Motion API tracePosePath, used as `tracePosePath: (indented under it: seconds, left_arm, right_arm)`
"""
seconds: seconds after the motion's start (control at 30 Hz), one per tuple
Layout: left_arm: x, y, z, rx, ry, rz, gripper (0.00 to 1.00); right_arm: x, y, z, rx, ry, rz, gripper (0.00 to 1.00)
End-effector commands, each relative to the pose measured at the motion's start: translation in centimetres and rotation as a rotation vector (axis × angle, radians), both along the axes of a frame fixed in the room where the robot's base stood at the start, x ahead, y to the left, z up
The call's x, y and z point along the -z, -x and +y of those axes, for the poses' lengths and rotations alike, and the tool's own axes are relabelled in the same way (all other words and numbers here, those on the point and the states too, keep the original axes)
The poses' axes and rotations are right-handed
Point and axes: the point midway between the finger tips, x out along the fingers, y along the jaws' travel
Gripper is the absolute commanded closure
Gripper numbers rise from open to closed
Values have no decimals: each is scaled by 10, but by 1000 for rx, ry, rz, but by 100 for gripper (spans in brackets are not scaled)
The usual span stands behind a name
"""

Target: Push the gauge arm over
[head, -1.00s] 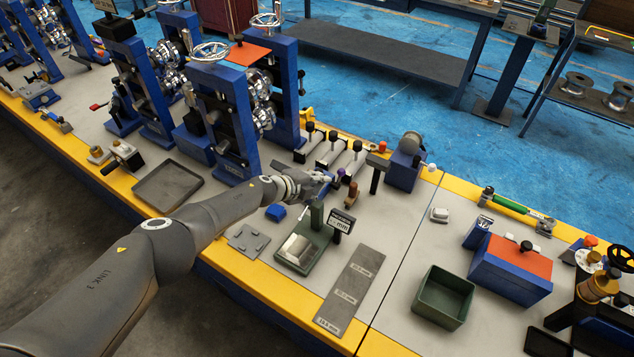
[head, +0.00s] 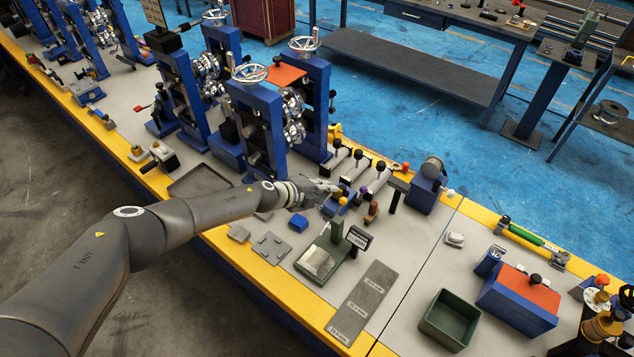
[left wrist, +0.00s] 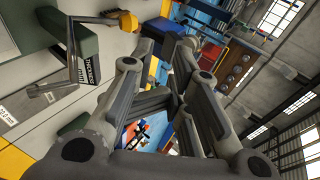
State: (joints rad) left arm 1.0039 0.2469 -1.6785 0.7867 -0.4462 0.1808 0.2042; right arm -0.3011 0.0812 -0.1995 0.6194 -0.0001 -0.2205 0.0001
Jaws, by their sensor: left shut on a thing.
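The thickness gauge has a green base (head: 318,263), a green upright (head: 336,232) and a black-framed display (head: 358,240). In the left wrist view, its upright (left wrist: 78,50) carries a label reading thickness mm. A grey bar (left wrist: 90,19), apparently the gauge arm, ends in a yellow knob (left wrist: 128,21). The knob also shows in the head view (head: 343,200). My left gripper (head: 335,188) is close beside the knob; contact cannot be told. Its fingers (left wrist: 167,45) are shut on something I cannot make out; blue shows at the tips. My right gripper is out of view.
A blue block (head: 298,223) and a grey plate (head: 271,248) lie left of the gauge. A grey marked strip (head: 362,303) and a green bin (head: 449,320) are to its right. Black-knobbed rods (head: 357,172) and a blue roller stand (head: 262,135) stand behind.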

Motion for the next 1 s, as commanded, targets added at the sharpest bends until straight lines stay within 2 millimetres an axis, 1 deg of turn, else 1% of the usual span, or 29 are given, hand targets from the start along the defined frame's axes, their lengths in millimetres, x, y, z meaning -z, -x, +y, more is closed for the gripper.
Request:
tracePosePath:
  seconds: [0.03, 0.13, 0.3, 0.4, 0.6, 1.0]
  left_arm:
    - [-5, 2, 3, 4, -1, -2, 100]
    - [-12, 6, 8, 3, -1, 0, 100]
    - [-25, 11, 16, 2, -1, -2, 100]
    - [-28, 13, 19, 0, 0, 0, 100]
    - [-32, 15, 21, 0, 0, 2, 100]
    - [-31, 15, 20, 0, 0, 2, 100]
  right_arm:
    - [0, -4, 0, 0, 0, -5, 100]
    - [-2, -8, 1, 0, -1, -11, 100]
    - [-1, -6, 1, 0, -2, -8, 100]
    - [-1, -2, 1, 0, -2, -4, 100]
    - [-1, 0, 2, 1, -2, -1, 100]
    - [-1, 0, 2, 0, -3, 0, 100]
